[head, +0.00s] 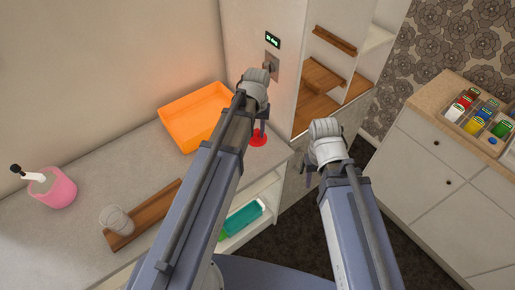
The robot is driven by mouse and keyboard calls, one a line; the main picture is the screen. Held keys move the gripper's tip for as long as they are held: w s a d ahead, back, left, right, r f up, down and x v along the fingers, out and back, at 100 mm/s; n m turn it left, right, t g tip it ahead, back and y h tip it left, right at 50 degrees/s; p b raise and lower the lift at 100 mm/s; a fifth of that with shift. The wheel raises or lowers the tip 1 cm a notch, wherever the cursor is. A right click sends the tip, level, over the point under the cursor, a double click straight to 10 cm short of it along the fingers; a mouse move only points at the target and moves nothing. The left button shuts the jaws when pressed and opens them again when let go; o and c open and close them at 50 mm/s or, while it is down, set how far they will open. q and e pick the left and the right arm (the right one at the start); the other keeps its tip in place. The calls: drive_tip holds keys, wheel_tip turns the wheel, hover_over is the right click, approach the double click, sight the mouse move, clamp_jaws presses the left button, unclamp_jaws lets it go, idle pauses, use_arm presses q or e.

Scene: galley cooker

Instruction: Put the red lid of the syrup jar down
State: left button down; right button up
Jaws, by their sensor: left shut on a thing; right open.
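The red lid (258,139) is a small round red piece at the right end of the pale counter. My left gripper (262,127) is shut on it from above, its fingers partly hidden by my own arm. The lid is at or just above the counter surface; I cannot tell whether it touches. My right gripper (310,178) is open and empty, low in front of the wooden shelves, right of the counter's end. I cannot make out which jar the lid belongs to.
An orange tray (194,112) stands behind the lid. A pink pot (52,188) with a brush, a wooden board (150,215) and a pale cup (116,221) are left. Colourful jars (473,122) sit in a rack on the right cabinet. A teal item (242,217) lies on the shelf below.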

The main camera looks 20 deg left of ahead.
sight(257, 130)
use_arm(q)
drive_tip(key=shift+f+b, duration=3.1)
drive_tip(key=shift+f, duration=0.65)
drive_tip(key=shift+f, duration=0.1)
drive_tip(key=shift+f+b, duration=0.15)
drive_tip(key=shift+b, duration=0.15)
drive_tip(key=c, duration=0.6)
unclamp_jaws()
wheel_tip(257, 130, up, 13)
drive_tip(key=p, duration=1.2)
drive_tip(key=shift+f+p, duration=0.15)
drive_tip(key=shift+p, duration=0.2)
drive_tip(key=s+d+m, duration=0.1)
drive_tip(key=s+d, duration=0.2)
drive_tip(key=s, duration=0.1)
drive_tip(key=s+d+m, duration=0.2)
drive_tip(key=s+d, duration=0.2)
drive_tip(key=s, duration=0.1)
drive_tip(key=s+d+m+y, duration=0.1)
drive_tip(key=s+d+m, duration=0.1)
drive_tip(key=s, duration=0.3)
drive_tip(key=shift+s+d, duration=0.25)
drive_tip(key=shift+d, duration=0.45)
